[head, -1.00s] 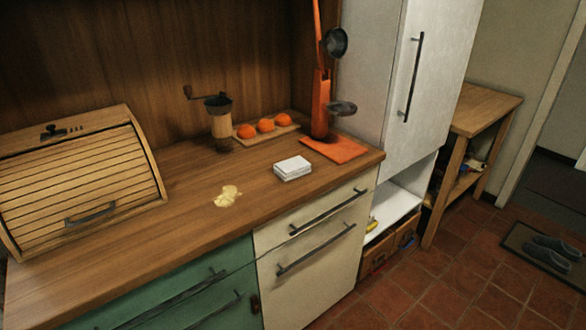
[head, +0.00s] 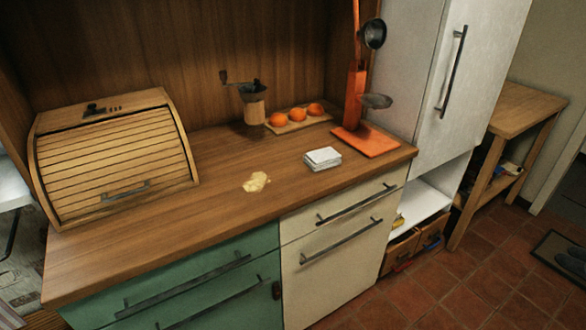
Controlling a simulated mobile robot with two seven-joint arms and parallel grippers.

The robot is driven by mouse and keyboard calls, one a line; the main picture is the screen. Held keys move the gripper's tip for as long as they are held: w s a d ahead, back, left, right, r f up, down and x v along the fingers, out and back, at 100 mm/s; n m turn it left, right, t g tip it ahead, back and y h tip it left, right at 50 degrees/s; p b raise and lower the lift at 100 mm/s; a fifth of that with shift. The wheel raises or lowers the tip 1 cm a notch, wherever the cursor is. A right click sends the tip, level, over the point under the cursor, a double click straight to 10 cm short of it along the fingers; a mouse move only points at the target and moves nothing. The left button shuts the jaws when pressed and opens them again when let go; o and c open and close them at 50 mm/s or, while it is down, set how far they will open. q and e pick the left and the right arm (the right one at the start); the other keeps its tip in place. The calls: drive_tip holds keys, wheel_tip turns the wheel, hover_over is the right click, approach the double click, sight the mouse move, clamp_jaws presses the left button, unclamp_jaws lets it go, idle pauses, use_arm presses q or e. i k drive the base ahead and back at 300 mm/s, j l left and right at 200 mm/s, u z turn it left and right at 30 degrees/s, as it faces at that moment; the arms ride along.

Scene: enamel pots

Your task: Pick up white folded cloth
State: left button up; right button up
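The white folded cloth (head: 323,158) lies as a small flat stack on the wooden counter (head: 215,200), right of the counter's middle. Neither of my grippers shows in the head view.
A pale yellow spill (head: 256,181) lies left of the cloth. Behind are a coffee grinder (head: 254,103) and a board with oranges (head: 297,116). An orange stand with ladles (head: 356,95) rises from the orange mat (head: 367,141). A bread box (head: 115,160) fills the left.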

sight(321, 159)
drive_tip(key=i+l, duration=0.15)
drive_tip(key=l, duration=0.15)
drive_tip(key=i+l, duration=0.2)
drive_tip(key=l, duration=0.15)
drive_tip(key=i+l, duration=0.15)
drive_tip(key=l, duration=0.15)
drive_tip(key=i+l, duration=0.2)
drive_tip(key=l, duration=0.15)
drive_tip(key=l+u, duration=0.15)
drive_tip(key=u, duration=0.3)
drive_tip(key=i+l+u, duration=0.1)
drive_tip(key=u, duration=0.3)
drive_tip(key=l, duration=0.1)
